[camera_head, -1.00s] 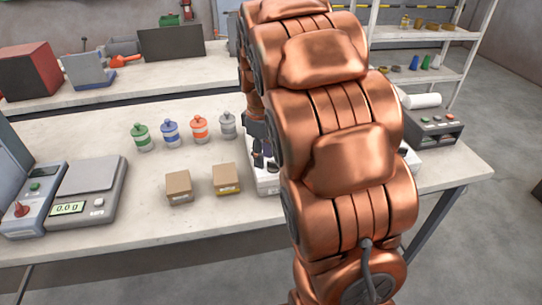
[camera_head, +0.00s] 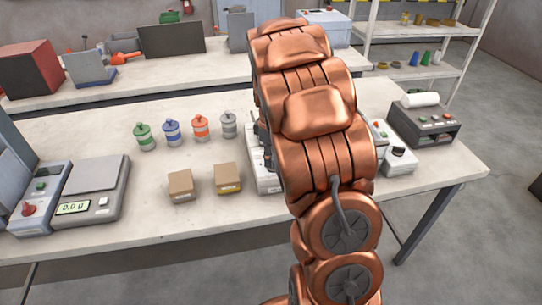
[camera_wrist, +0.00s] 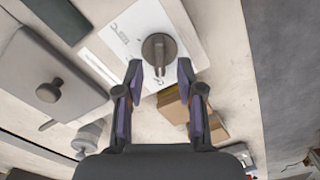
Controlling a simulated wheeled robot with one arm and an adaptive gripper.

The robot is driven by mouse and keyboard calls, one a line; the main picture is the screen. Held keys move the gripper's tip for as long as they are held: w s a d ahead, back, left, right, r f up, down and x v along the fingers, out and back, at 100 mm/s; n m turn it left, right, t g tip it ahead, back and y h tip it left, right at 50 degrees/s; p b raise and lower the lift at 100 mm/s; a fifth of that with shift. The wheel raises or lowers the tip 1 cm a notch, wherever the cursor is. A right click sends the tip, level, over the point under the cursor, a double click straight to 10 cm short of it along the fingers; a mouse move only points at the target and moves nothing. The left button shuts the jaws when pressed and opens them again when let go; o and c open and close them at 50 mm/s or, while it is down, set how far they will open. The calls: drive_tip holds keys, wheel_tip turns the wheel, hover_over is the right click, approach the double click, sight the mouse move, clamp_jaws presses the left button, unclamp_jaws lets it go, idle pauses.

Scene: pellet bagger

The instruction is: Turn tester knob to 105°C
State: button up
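The tester (camera_head: 267,182) is a white device on the bench, mostly hidden behind my arm in the head view. In the wrist view its white panel (camera_wrist: 120,42) with "°C" print is seen from above, and its round dark knob (camera_wrist: 158,48) carries a raised grip bar. The bar runs nearly up and down in the picture. My gripper (camera_wrist: 160,68) is open, with one fingertip on each side of the knob's lower part in that view. I cannot tell whether the fingers touch it. The dial's value is not readable. My gripper is mostly hidden in the head view.
Two small cartons (camera_head: 181,186) (camera_head: 228,178) stand beside the tester. Several capped bottles (camera_head: 171,132) stand behind them. A scale (camera_head: 95,190) is at left. A white device with a black knob (camera_head: 398,152) and a dark printer (camera_head: 425,122) are at right.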

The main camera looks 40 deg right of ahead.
drive_tip(key=shift+f, duration=0.7)
drive_tip(key=shift+c, duration=0.2)
clamp_jaws()
